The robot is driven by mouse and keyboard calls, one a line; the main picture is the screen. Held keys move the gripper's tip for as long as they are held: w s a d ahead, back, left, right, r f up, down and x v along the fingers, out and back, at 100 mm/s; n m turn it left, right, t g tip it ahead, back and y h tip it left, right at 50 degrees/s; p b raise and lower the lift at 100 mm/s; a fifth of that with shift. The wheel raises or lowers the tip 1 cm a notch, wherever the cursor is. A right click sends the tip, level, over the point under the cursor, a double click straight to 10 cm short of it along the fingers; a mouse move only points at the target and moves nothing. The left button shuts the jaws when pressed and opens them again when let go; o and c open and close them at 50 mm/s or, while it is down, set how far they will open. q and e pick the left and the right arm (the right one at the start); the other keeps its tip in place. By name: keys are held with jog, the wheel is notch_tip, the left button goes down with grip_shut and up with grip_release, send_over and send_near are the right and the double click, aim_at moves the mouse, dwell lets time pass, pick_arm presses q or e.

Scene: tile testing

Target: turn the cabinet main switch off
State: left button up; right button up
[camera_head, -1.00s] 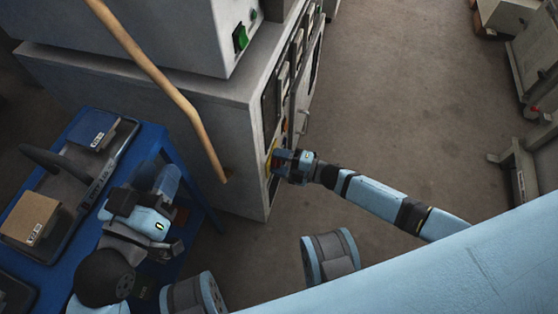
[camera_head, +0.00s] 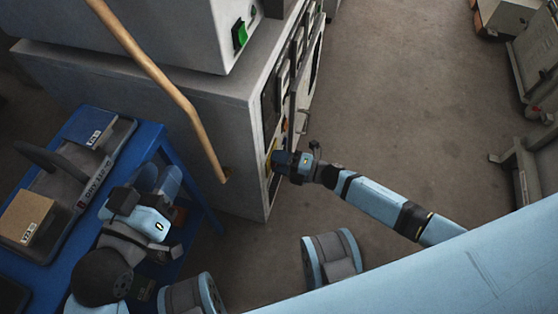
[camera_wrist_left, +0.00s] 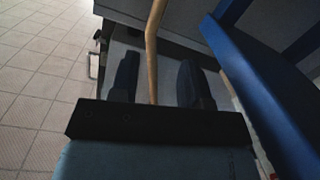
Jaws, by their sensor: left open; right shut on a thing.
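The grey cabinet (camera_head: 235,135) has a front panel that faces right, seen at a steep angle in the head view. A yellow plate (camera_head: 270,157) is low on this panel. My right gripper (camera_head: 278,161) is at the plate, shut on the main switch there; its fingers hide the switch, and its setting cannot be read. My left gripper (camera_head: 158,182) is beside the blue table, away from the panel. In the left wrist view its two dark fingers (camera_wrist_left: 158,80) are apart with nothing held between them.
A wooden rod (camera_head: 165,85) slants in front of the cabinet. The blue table (camera_head: 170,150) holds a tray (camera_head: 112,160) with boxes at the left. A machine with a green switch (camera_head: 239,34) stands on the cabinet.

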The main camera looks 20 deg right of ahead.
jog(key=o, duration=0.9)
jog(key=shift+o, duration=0.2)
pick_arm(q)
jog(key=r+t+p, duration=0.1)
jog(key=r, duration=0.1)
jog(key=r+t+p, duration=0.1)
jog(key=r+p, duration=0.1)
jog(key=shift+a+r+n, duration=0.2)
jog(key=shift+r+n, duration=0.1)
jog(key=shift+r, duration=0.05)
pick_arm(e)
jog(key=v, duration=1.4)
jog(key=shift+a, duration=0.1)
